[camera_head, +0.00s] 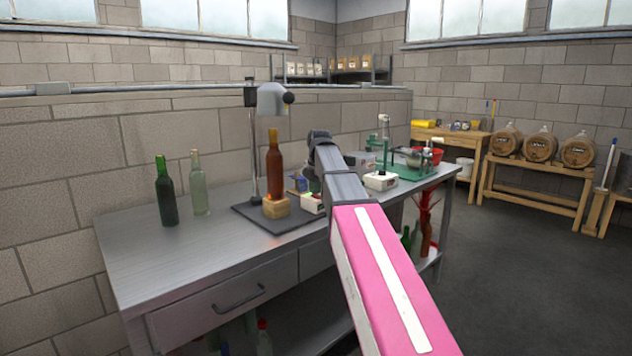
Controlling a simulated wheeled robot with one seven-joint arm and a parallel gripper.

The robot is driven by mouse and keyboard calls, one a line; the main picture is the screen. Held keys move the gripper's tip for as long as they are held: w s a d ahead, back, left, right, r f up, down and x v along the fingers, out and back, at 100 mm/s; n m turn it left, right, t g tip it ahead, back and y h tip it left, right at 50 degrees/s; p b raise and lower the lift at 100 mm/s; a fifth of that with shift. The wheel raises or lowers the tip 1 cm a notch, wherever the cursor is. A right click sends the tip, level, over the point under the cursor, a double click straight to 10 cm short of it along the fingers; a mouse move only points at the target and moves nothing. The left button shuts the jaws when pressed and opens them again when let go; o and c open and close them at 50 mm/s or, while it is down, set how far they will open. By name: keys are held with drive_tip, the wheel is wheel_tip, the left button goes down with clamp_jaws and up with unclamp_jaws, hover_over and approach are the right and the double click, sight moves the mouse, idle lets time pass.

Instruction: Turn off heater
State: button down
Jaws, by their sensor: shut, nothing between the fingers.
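A grey domed head (272,99) with a dark knob hangs on a dark upright stand (253,150) on the workbench; it looks like the heater. A brown bottle (274,172) stands upright below it on a wooden block (276,207), on a dark base plate (255,221). An orange glow shows near the block's foot. A small white box (312,204) with a bit of red sits right of the block; its switch position is too small to tell. My arm reaches in from the lower right and ends close above this box. My gripper's fingers are hidden from view.
A green bottle (167,192) and a clear bottle (199,184) stand on the left of the metal workbench (150,262). A second white box (380,181) and a green bench device (412,167) are right of my arm. The front left bench top is clear.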

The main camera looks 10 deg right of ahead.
drive_tip(key=shift+f, duration=0.15)
drive_tip(key=shift+f, duration=0.25)
idle(0.3)
drive_tip(key=shift+s, duration=0.15)
drive_tip(key=shift+s+d+r, duration=0.15)
drive_tip(key=shift+s+d, duration=0.25)
drive_tip(key=shift+s, duration=0.15)
drive_tip(key=shift+w+r, duration=0.1)
